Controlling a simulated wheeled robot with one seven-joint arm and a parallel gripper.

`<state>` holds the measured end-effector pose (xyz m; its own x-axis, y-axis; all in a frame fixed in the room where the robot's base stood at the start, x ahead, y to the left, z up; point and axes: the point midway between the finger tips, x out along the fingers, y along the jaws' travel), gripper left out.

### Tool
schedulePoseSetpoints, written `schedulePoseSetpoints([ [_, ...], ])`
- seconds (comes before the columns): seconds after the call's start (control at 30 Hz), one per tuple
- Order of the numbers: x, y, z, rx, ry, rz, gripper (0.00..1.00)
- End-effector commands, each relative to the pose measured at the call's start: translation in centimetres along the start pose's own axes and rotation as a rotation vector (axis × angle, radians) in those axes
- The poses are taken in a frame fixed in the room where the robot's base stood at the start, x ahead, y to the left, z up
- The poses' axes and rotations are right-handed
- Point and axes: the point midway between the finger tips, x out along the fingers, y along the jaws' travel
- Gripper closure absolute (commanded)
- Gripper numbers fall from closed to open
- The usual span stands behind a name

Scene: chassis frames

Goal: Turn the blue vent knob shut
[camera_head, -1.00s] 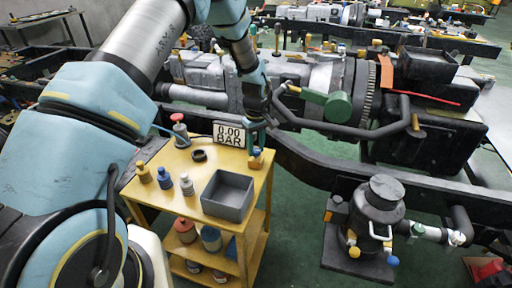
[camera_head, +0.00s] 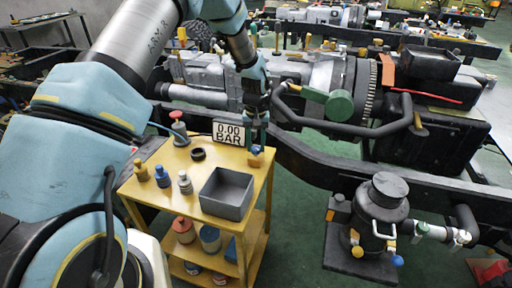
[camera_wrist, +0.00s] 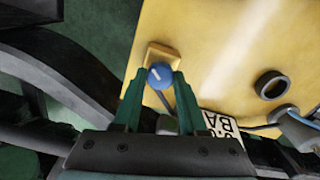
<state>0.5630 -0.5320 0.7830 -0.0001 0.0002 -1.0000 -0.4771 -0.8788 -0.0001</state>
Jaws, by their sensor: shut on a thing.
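The blue vent knob (camera_wrist: 158,76) is a small round cap with a white mark on top, on a small tan block (camera_wrist: 163,54) at the edge of the yellow cart top. In the head view the knob (camera_head: 256,149) is small, at the cart's back right corner. My gripper (camera_wrist: 160,79) has green fingers on both sides of the knob and is shut on it; it also shows above the block in the head view (camera_head: 257,143). The exact contact between fingers and knob is partly hidden. The display (camera_head: 228,133) beside it reads 0.00 BAR.
The yellow cart (camera_head: 211,153) carries a grey open bin (camera_head: 226,207), a black ring (camera_head: 198,154), a red-topped fitting (camera_head: 178,129) and several small capped bottles. A black chassis rail (camera_head: 310,165) runs close behind the knob.

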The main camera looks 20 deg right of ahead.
Motion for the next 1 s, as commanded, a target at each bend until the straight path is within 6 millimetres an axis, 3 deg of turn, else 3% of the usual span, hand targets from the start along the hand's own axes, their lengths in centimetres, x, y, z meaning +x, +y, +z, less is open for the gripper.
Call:
schedulePoseSetpoints([
  [0.7,-0.02,-0.01,-0.01,0.664,0.0,0.0,1.0],
  [1.0,-0.04,-0.03,-0.03,0.85,0.001,0.001,1.0],
])
